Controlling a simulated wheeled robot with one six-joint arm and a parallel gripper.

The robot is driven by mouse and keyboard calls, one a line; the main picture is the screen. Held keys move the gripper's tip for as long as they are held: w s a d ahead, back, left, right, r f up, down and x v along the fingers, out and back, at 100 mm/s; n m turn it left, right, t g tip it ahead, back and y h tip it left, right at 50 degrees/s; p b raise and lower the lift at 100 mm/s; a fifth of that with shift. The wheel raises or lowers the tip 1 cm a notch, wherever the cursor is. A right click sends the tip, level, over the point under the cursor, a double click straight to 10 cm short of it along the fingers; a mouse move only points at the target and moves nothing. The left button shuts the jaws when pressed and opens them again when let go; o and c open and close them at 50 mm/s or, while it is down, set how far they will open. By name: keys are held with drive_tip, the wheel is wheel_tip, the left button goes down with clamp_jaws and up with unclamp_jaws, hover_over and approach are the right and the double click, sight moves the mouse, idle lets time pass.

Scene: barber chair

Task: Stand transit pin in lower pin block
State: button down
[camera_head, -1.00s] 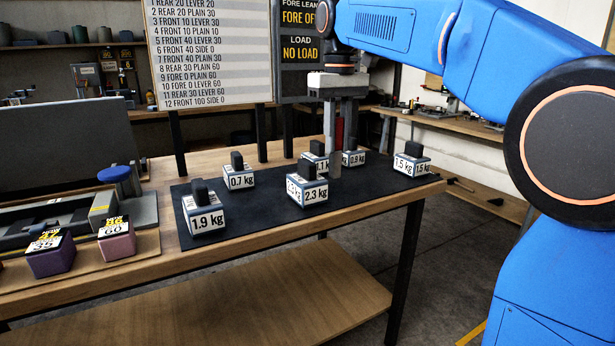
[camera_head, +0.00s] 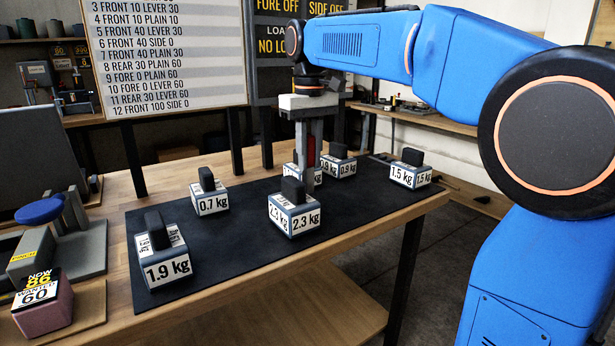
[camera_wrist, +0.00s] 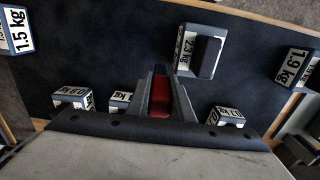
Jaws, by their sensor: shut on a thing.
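My gripper (camera_head: 310,170) hangs over the black mat, fingers pointing down, shut on a red piece (camera_head: 311,151). The red piece also shows between the fingers in the wrist view (camera_wrist: 160,100); I take it for the transit pin, but the fingers hide most of it. In the head view the gripper stands just behind the 2.3 kg weight (camera_head: 295,212) and partly hides another weight behind it. I cannot make out the lower pin block for certain. A grey fixture with a blue round pad (camera_head: 38,212) stands at the left.
More labelled weights stand on the mat (camera_head: 240,255): 1.9 kg (camera_head: 164,260), 0.7 kg (camera_head: 211,200), 0.9 kg (camera_head: 338,166) and 1.5 kg (camera_head: 410,175). A pink block (camera_head: 42,310) marked 60 sits at the front left.

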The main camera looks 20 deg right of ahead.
sight(310, 136)
drive_tip(key=shift+f, duration=2.25)
drive_tip(key=shift+f, duration=0.15)
drive_tip(key=c, duration=1.8)
unclamp_jaws()
drive_tip(key=shift+c, duration=0.2)
wheel_tip(310, 136, up, 12)
drive_tip(key=shift+r, duration=0.15)
